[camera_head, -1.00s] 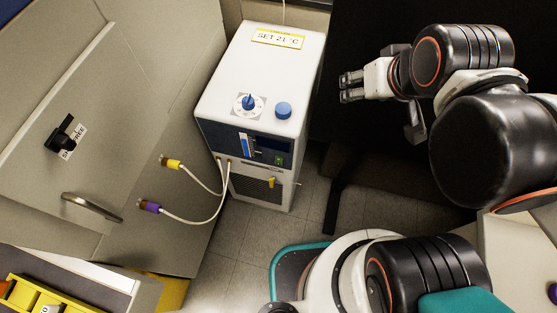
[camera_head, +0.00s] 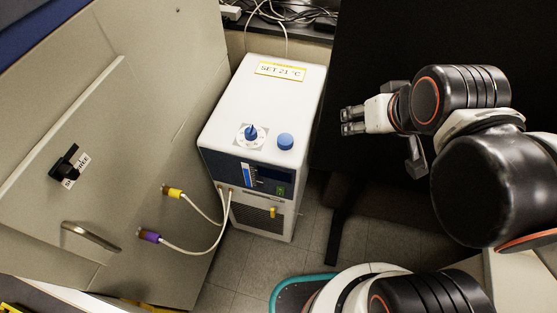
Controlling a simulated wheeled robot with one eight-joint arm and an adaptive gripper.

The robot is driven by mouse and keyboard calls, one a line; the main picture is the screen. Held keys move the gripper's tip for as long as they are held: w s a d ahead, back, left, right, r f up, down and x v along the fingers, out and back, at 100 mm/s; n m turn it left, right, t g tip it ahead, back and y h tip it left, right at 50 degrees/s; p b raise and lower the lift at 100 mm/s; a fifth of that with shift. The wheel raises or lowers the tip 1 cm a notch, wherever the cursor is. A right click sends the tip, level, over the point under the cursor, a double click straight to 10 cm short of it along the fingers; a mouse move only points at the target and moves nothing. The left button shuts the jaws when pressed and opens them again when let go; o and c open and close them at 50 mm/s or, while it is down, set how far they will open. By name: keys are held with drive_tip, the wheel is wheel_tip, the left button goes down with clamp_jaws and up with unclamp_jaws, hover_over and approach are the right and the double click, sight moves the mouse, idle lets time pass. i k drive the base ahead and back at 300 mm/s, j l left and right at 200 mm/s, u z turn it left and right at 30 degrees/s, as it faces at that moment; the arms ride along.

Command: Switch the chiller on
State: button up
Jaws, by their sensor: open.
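The chiller (camera_head: 265,105) is a white box with a dark front panel, standing upright on the floor in the middle of the head view. Its top bears a blue pointer dial (camera_head: 251,132), a round blue cap (camera_head: 286,141) and a label reading "SET 21 °C" (camera_head: 279,70). On its front are a blue level strip (camera_head: 249,175), a small green switch (camera_head: 281,191) and a yellow lever (camera_head: 272,212). My gripper (camera_head: 348,121) is open and empty to the right of the chiller, apart from it, fingers pointing left.
A beige cabinet (camera_head: 130,130) with a black knob (camera_head: 66,169) and a metal handle (camera_head: 91,236) stands at left. Hoses with yellow (camera_head: 174,193) and purple (camera_head: 150,236) fittings link it to the chiller. Tiled floor (camera_head: 240,272) is free in front. Cables lie on the shelf behind.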

sight(280, 190)
drive_tip(key=k+j+z, duration=0.3)
drive_tip(key=k, duration=0.7)
drive_tip(key=k+j+z, duration=0.1)
drive_tip(key=k+z, duration=0.2)
drive_tip(key=k, duration=0.75)
